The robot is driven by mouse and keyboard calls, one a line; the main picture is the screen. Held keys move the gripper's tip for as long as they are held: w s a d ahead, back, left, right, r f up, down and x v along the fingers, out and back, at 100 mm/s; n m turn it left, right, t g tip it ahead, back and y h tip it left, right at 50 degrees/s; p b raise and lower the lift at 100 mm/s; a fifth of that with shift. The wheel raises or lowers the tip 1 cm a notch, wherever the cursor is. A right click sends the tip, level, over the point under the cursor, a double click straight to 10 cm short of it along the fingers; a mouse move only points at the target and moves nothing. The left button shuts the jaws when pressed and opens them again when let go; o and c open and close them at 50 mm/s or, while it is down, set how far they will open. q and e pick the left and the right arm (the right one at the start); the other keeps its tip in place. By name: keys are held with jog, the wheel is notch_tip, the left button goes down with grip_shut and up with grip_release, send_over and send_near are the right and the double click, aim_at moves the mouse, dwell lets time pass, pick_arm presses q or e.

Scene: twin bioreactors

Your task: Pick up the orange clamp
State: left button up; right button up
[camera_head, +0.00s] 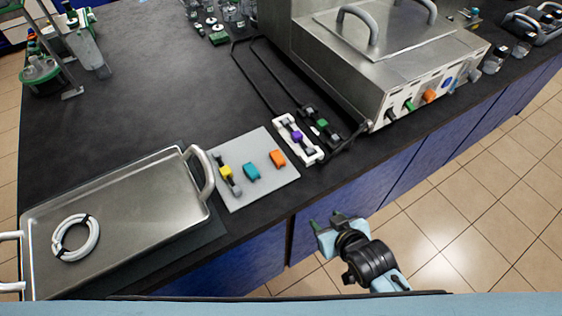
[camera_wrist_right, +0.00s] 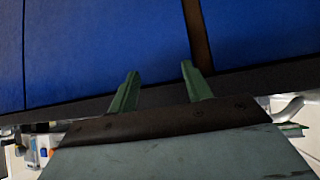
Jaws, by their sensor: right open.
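The orange clamp (camera_head: 278,158) lies on a light grey mat (camera_head: 262,191) on the dark bench, at the right of a row with a teal clamp (camera_head: 251,171) and a yellow clamp (camera_head: 226,173). My right gripper (camera_head: 330,222) is open and empty, in front of the bench's front edge, below and to the right of the orange clamp and apart from it. In the right wrist view its two green fingers (camera_wrist_right: 160,88) stand apart with nothing between them, against blue cabinet fronts. My left gripper is not in view.
A metal tray (camera_head: 150,236) with a coiled white tube (camera_head: 76,238) stands left of the mat. A white holder with a purple clamp (camera_head: 297,136) and a dark one with a green clamp (camera_head: 322,123) stand to the right, beside a steel unit (camera_head: 385,75). Another orange piece (camera_head: 429,96) is on that unit's front.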

jog(key=w+a+r+n+t+y, duration=0.1)
jog(key=a+r+t, duration=0.15)
jog(key=r, duration=0.35)
jog(key=w+a+r+t+y, duration=0.1)
jog(key=w+a+r, duration=0.15)
jog(key=r, duration=0.35)
jog(key=b, duration=0.2)
send_near(280, 160)
jog(key=w, duration=0.2)
jog(key=w+f, duration=0.1)
jog(key=shift+a+y, duration=0.4)
jog(key=shift+b+x, duration=0.3)
jog(key=shift+x, duration=2.5)
jog(key=shift+s+a+f, duration=0.1)
jog(key=shift+f, duration=0.05)
jog(key=shift+c, duration=0.3)
jog(key=c, duration=1)
